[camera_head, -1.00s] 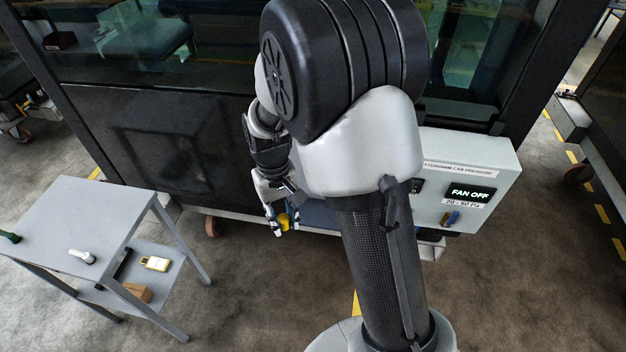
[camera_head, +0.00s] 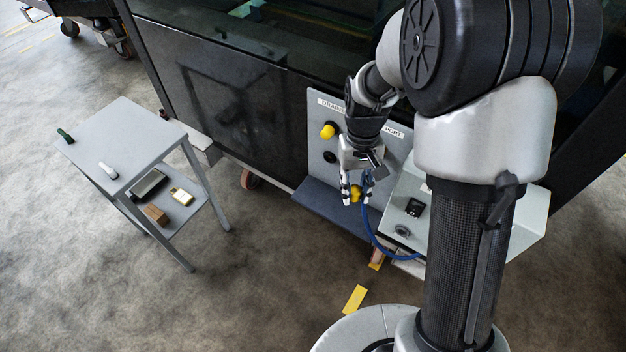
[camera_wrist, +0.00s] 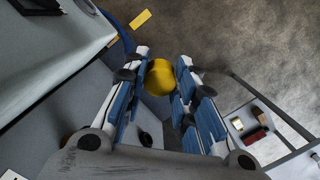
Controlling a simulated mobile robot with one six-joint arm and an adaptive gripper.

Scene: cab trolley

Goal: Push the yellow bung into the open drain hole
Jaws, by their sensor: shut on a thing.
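My gripper (camera_head: 356,196) is shut on the yellow bung (camera_head: 355,192) and holds it in front of the grey drain panel (camera_head: 317,153), clear of it. In the wrist view the round bung (camera_wrist: 159,77) sits between the tips of the blue-padded fingers. A dark round hole (camera_head: 330,157) shows in the panel, to the left of and above the held bung. In the wrist view a dark round spot (camera_wrist: 146,139) shows on the panel behind the fingers. Another yellow plug (camera_head: 328,131) sits on the panel above the hole. My wrist hides the panel's middle and part of its label.
A dark blue ledge (camera_head: 325,215) juts out below the panel. A blue hose (camera_head: 371,232) hangs just right of my gripper, near the grey control box (camera_head: 520,235). A grey trolley (camera_head: 130,130) with small items stands at left. The floor between is clear.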

